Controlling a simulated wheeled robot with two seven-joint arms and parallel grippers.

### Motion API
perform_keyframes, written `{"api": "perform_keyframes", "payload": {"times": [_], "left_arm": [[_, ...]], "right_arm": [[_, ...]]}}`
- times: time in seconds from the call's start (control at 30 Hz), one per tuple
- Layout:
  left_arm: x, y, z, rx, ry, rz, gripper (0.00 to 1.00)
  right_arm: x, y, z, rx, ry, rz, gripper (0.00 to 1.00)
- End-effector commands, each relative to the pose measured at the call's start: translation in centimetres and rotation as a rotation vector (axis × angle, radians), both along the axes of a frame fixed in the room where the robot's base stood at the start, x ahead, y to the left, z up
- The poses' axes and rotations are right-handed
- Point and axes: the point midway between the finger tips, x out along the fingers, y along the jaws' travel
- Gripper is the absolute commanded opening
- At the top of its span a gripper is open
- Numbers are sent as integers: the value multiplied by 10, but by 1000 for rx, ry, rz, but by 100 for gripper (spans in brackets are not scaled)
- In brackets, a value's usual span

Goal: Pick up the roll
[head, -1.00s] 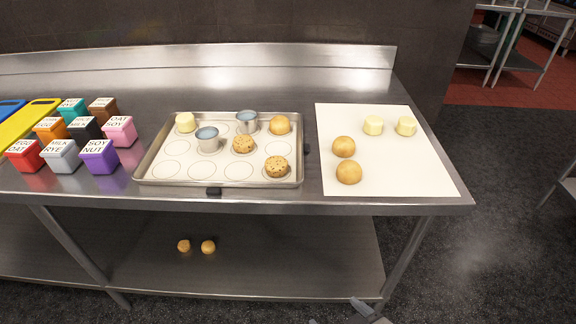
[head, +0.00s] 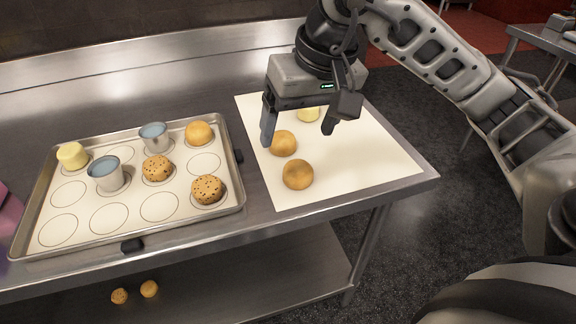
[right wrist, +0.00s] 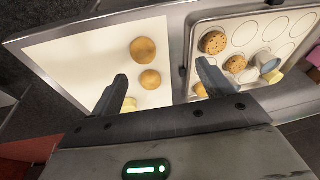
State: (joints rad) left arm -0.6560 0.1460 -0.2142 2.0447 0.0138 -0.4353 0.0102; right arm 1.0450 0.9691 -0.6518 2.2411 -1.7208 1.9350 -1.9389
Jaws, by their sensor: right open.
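Two plain brown rolls lie on the white sheet: a farther roll (head: 283,143) and a nearer roll (head: 298,174). Another plain roll (head: 198,133) sits on the tray. Which one is the task's roll cannot be told. My right gripper (head: 298,135) is open and empty above the sheet, its fingers pointing down and spread around the space over the farther roll. In the right wrist view the two sheet rolls (right wrist: 149,79) (right wrist: 143,50) show beyond the fingertips (right wrist: 162,70), apart from them. My left gripper is not in view.
The baking tray (head: 62,243) holds two speckled rolls (head: 157,168) (head: 207,189), two metal cups (head: 105,173) (head: 153,137) and a pale yellow piece (head: 72,155). Another pale piece (head: 308,114) is on the sheet (head: 375,160), partly behind my gripper. Two small rolls (head: 119,296) (head: 149,289) lie on the lower shelf.

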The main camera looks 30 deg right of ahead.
Motion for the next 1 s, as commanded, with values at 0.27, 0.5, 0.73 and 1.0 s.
{"api": "perform_keyframes", "payload": {"times": [0.27, 0.5, 0.73, 1.0], "left_arm": [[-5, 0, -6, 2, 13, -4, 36], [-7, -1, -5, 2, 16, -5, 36], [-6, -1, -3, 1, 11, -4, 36], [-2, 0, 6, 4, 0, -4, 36]], "right_arm": [[10, -26, -18, -126, -45, 6, 80], [25, -27, -66, -121, -45, 6, 80], [33, -28, -89, -120, -50, 6, 80], [34, -31, -119, -119, -44, 7, 80]]}}
